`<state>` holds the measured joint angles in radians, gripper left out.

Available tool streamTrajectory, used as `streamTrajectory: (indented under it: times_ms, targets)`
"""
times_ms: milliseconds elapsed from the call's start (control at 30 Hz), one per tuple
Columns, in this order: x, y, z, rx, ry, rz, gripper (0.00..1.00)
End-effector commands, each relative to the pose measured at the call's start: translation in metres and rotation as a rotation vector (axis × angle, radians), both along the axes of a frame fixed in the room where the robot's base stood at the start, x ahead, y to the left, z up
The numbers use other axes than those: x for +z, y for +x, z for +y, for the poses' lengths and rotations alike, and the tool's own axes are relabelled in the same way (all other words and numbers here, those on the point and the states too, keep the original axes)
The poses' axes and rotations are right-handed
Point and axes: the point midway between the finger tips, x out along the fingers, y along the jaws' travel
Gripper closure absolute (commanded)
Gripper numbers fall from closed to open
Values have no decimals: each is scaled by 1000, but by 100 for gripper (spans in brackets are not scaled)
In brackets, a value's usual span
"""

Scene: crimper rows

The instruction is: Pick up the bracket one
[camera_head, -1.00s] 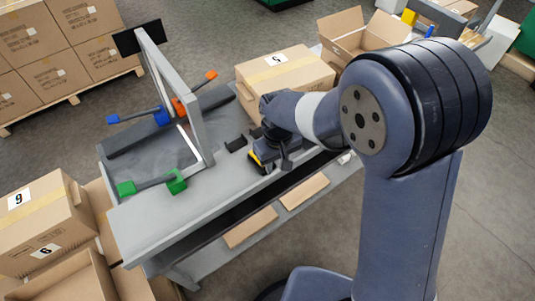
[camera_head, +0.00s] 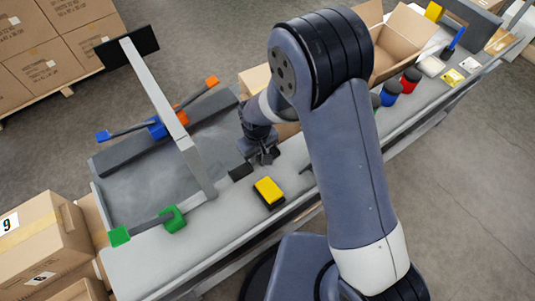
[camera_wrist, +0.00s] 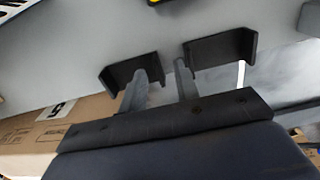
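A yellow-topped black block (camera_head: 269,191) sits in front of my gripper. A grey frame (camera_head: 165,115) rises left of it, with blue-orange (camera_head: 157,127) and green (camera_head: 172,218) tools nearby. A carton (camera_wrist: 58,118) is close behind. Blue (camera_head: 391,92) and red (camera_head: 410,80) items stand right.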

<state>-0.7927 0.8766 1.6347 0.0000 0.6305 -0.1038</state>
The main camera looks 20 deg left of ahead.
Motion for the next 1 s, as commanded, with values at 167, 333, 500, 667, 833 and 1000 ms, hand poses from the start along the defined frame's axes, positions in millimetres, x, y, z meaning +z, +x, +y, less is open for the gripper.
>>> streamTrajectory:
  times_ms: [167, 333, 500, 667, 833, 1000]
  targets:
    - [0, 0, 0, 0, 1, -1, 74]
    - [0, 0, 0, 0, 0, 0, 88]
    - [1, 0, 0, 0, 0, 0, 100]
    - [1, 0, 0, 0, 0, 0, 100]
    - [1, 0, 0, 0, 1, -1, 100]
    - [4, 1, 0, 0, 2, -1, 100]
